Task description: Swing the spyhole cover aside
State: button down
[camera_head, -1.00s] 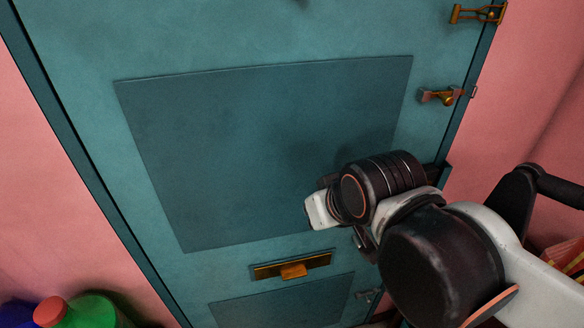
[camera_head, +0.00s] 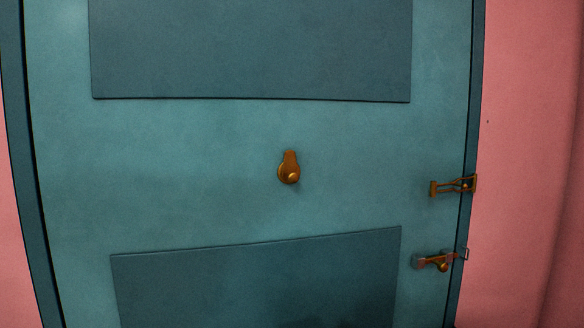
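The spyhole cover (camera_head: 289,168) is a small brass, teardrop-shaped piece near the middle of the teal door (camera_head: 200,170). It hangs with its narrow end up and its round end down, with a small knob on the round part. Any peephole behind it is hidden. My gripper is not in view now.
A brass door guard (camera_head: 453,186) and a brass latch (camera_head: 438,261) sit at the door's right edge. The door has a raised dark panel (camera_head: 250,50) above the cover and another (camera_head: 260,285) below. Pink wall (camera_head: 525,150) flanks the door. Nothing stands before the cover.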

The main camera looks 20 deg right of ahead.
aim_at(290, 174)
jog(key=k+j+z, duration=0.1)
jog(key=k+j, duration=0.3)
jog(key=j, duration=0.2)
jog(key=k+j+z, duration=0.15)
jog(key=k+j, duration=0.3)
jog(key=j, duration=0.1)
